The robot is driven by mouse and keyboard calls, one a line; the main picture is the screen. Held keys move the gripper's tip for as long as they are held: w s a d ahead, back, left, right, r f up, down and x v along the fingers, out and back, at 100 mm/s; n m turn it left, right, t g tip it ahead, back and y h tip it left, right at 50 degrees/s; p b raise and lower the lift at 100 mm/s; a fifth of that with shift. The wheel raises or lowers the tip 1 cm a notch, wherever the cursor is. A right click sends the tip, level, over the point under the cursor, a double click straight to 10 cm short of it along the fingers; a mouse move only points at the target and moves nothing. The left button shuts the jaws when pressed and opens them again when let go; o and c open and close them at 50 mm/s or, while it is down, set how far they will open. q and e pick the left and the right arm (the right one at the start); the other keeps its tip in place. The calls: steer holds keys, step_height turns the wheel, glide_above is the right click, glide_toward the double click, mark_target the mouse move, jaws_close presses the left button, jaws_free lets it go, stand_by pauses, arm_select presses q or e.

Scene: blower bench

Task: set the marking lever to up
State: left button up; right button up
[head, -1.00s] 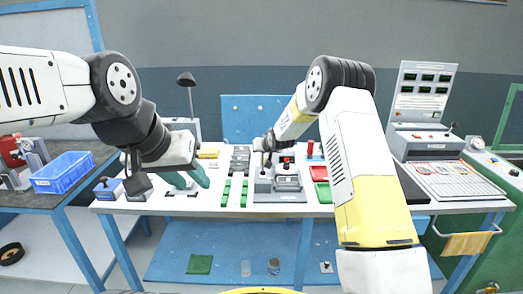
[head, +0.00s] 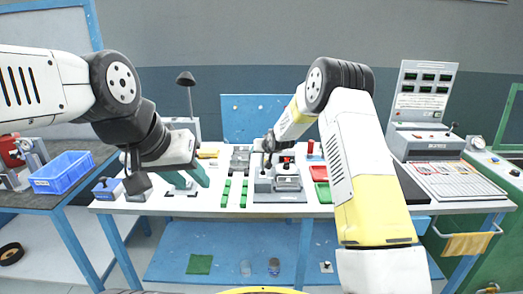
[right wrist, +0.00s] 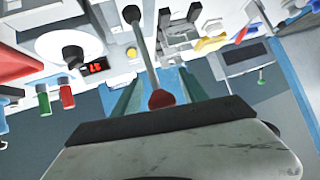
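The marking lever (right wrist: 146,55) shows in the right wrist view as a thin grey rod from a black mount to a red knob (right wrist: 162,98). My right gripper (right wrist: 158,92) has its two teal fingers spread, one each side of the red knob, with gaps showing in this view. In the head view my right gripper (head: 267,144) is small and dark above the grey device (head: 280,184) mid-bench; the lever cannot be made out there.
A blue crate (head: 62,172) is on the left table.

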steer(key=v, duration=0.7)
steer(key=shift+s+r, duration=0.25)
steer(key=shift+s, duration=0.05)
steer(key=shift+d, duration=0.1)
steer(key=s+d+r+g, duration=0.1)
steer(key=s+d+r, duration=0.2)
steer(key=s+r, duration=0.3)
steer(key=s+d+r+h, duration=0.1)
steer(key=s+d+r, duration=0.25)
steer(key=s, duration=0.35)
steer(key=s+d+r+g, duration=0.1)
steer(key=s+d+r, duration=0.2)
steer(key=s+r, duration=0.35)
steer(key=s+d+g, duration=0.1)
steer(key=s, duration=1.2)
steer(key=s+d+m+g, duration=0.1)
steer(key=s+d, duration=0.1)
steer(key=s, duration=1.1)
steer(key=shift+d, duration=0.25)
